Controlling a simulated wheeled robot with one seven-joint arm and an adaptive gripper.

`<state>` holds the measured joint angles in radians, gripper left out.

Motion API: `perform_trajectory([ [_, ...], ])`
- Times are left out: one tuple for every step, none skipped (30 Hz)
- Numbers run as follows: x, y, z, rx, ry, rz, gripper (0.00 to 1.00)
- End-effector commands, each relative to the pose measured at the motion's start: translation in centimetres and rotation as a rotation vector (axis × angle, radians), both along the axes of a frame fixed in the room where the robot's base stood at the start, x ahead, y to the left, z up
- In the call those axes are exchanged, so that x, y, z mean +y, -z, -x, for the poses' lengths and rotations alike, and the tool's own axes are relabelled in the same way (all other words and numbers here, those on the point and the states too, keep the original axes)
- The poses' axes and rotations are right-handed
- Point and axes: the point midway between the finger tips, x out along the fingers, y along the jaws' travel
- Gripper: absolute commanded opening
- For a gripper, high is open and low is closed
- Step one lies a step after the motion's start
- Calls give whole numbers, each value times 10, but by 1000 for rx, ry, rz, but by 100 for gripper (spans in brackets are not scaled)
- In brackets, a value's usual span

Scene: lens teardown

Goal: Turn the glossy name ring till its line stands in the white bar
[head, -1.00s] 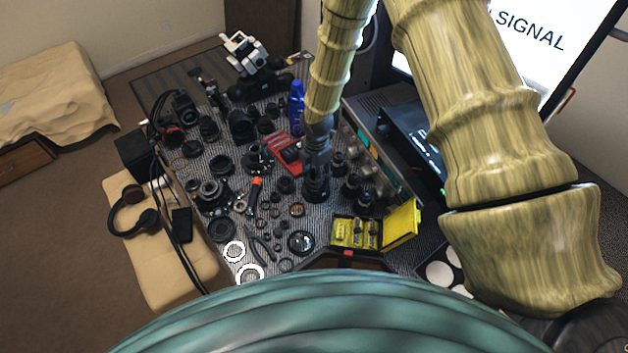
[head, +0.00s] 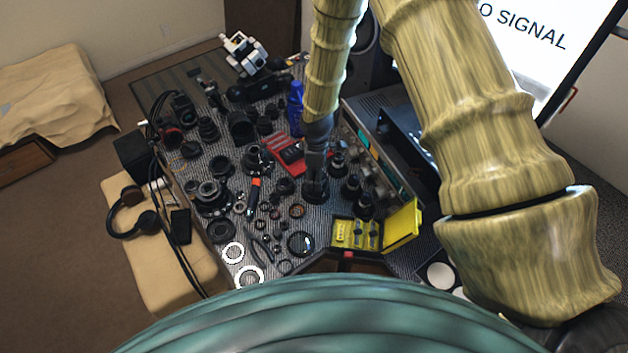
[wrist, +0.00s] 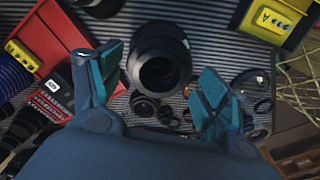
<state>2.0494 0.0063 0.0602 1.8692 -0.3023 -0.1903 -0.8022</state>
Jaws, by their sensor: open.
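A dark, upright lens barrel (wrist: 160,58) stands between my gripper's fingers in the wrist view, its round open end facing the camera. My gripper (wrist: 160,82) is open, with one blue-grey finger on each side and a visible gap to the barrel. In the head view the gripper (head: 316,162) is right above the lens (head: 314,194) and partly covers it. I cannot make out the glossy name ring, its line or the white bar in either view.
Several small rings and lens parts lie close by. A red case (head: 287,150) stands behind left, a blue bottle (head: 296,108) farther back. An open yellow box (head: 357,234) is at the front right. Other lenses (head: 351,187) stand just right of the gripper.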

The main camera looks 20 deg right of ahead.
Motion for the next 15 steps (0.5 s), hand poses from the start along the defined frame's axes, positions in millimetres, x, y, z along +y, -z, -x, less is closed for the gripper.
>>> perform_trajectory([
  [0, 0, 0, 0, -1, 0, 76],
  [0, 0, 0, 0, -1, 0, 76],
  [0, 0, 0, 0, -1, 0, 76],
  [0, 0, 0, 0, -1, 0, 76],
  [0, -1, 0, -1, -1, 0, 76],
  [0, -2, 0, -1, -2, 0, 76],
  [0, -3, 0, -1, -2, 0, 76],
  [0, -5, -1, -1, -2, 0, 76],
  [0, -8, -1, -1, -2, 0, 76],
  [0, -11, -1, -1, -2, 0, 76],
  [0, -14, -1, -2, -2, 0, 76],
  [0, -20, -2, -4, -2, -1, 76],
  [0, -24, -2, -4, -2, -1, 76],
  [0, -28, -1, -4, -2, -1, 76],
  [0, -35, -1, -4, -2, -1, 76],
])
